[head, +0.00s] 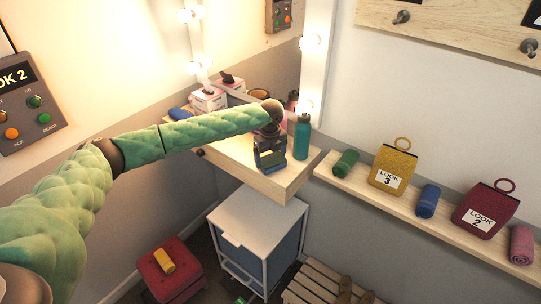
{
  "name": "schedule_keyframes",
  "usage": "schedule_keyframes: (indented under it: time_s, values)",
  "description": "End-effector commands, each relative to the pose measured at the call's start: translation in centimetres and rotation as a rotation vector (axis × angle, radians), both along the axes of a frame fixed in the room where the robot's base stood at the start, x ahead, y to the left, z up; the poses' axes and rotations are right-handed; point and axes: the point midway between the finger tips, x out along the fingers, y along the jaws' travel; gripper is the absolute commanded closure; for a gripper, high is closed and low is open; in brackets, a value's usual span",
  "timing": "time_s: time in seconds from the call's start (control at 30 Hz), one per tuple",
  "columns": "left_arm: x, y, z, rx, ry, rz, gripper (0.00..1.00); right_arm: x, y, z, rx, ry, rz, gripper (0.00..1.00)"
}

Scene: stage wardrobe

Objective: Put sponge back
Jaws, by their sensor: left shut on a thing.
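My left arm reaches from the lower left across to the wooden vanity shelf (288,183). My left gripper (270,166) points down over the shelf's front right part, just left of a teal bottle (302,137). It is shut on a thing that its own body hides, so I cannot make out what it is. I cannot clearly identify the sponge in this view. A small blue rounded thing (181,114) lies at the shelf's left end; I cannot tell what it is. My right gripper is not in view.
A box (208,100) stands at the shelf's back left, before the mirror. A wall ledge (402,211) on the right bears rolled towels and two "LOOK" bags, yellow (391,165) and red (485,208). Below are a white-topped cart (262,218), a red stool (160,284) and a slatted bench (318,287).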

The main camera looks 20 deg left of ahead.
Motion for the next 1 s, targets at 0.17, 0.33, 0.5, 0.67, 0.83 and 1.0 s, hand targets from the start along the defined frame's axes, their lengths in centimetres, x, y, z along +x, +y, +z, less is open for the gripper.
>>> schedule_keyframes:
  time_s: [0.17,0.33,0.5,0.67,0.83,1.0]
  values:
    - [0.0,0.0,-0.6,-0.001,-0.001,0.0,0.36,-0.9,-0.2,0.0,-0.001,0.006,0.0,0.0]
    - [0.0,0.0,-0.6,-0.001,-0.001,0.0,0.36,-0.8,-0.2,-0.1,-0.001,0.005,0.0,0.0]
    - [0.0,0.0,-0.7,-0.001,-0.001,0.0,0.07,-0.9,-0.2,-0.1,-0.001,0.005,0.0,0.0]
    - [0.0,0.0,-0.7,-0.001,-0.001,0.0,0.0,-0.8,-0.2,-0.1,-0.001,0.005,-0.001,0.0]
    - [0.0,0.0,-0.5,0.0,-0.001,0.0,0.0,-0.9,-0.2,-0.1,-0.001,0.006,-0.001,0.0]
    - [0.0,0.0,0.4,0.0,-0.001,0.0,0.0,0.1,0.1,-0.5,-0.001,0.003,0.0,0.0]
